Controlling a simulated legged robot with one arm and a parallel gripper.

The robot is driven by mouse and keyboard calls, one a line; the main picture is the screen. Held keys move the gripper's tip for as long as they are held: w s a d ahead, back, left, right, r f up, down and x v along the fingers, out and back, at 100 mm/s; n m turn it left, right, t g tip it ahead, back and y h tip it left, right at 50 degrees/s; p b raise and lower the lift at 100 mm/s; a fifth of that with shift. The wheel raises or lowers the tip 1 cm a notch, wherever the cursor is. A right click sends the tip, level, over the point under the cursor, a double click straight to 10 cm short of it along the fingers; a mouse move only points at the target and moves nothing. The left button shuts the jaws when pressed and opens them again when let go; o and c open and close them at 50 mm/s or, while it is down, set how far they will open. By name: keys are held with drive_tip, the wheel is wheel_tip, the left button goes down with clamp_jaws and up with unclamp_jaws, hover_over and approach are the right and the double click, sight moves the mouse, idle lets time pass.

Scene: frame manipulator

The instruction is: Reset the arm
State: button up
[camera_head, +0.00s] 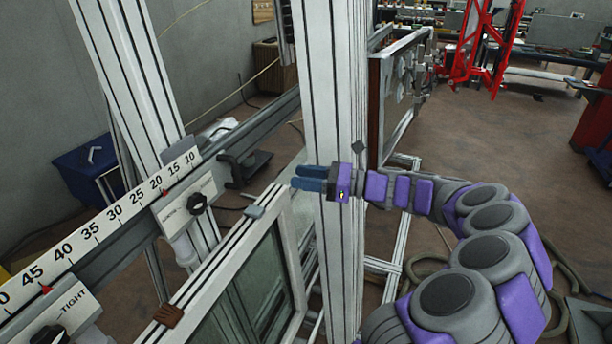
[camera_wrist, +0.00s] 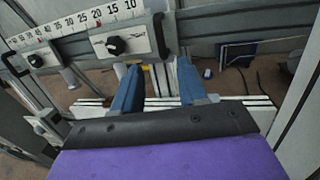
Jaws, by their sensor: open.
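My arm reaches in from the lower right in the head view, purple and grey. My gripper (camera_head: 309,178) has blue fingers pointing left, in front of a tall white post (camera_head: 335,100). In the wrist view my gripper (camera_wrist: 158,88) shows two blue fingers spread apart with nothing held between them. Beyond them is a grey rail with a numbered scale (camera_wrist: 85,22) and a black knob on a white plate (camera_wrist: 116,45). A white-edged frame (camera_head: 265,215) with a glass pane lies just left of and below the fingers in the head view. I cannot tell whether the fingers touch it.
A blue bin (camera_head: 90,165) stands on the floor behind. A red machine (camera_head: 484,45) is at the far right. Brown floor (camera_head: 415,140) shows between the post and my arm.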

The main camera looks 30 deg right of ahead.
idle(0.5)
drive_tip(key=s+a+f+n+g+h, duration=0.1)
drive_tip(key=s+a+n+g, duration=0.35)
drive_tip(key=a, duration=0.45)
drive_tip(key=s+a+n+g, duration=0.3)
drive_tip(key=a+n, duration=0.3)
drive_tip(key=a, duration=0.3)
drive_tip(key=s+a+f+n+g+h, duration=0.1)
drive_tip(key=s+a+n+g, duration=0.35)
drive_tip(key=a, duration=0.45)
drive_tip(key=s+a+f+n+g+h+b, duration=0.15)
drive_tip(key=s+f+n+h, duration=0.45)
drive_tip(key=s, duration=0.6)
drive_tip(key=s+d+f+n+g+h, duration=0.1)
drive_tip(key=s+d+f+n+h, duration=0.3)
drive_tip(key=s, duration=0.6)
drive_tip(key=d+n, duration=0.2)
drive_tip(key=shift+d+f+h, duration=0.2)
drive_tip(key=shift+d+h, duration=0.15)
drive_tip(key=shift+h, duration=0.05)
drive_tip(key=shift+o, duration=0.2)
drive_tip(key=shift+w, duration=0.1)
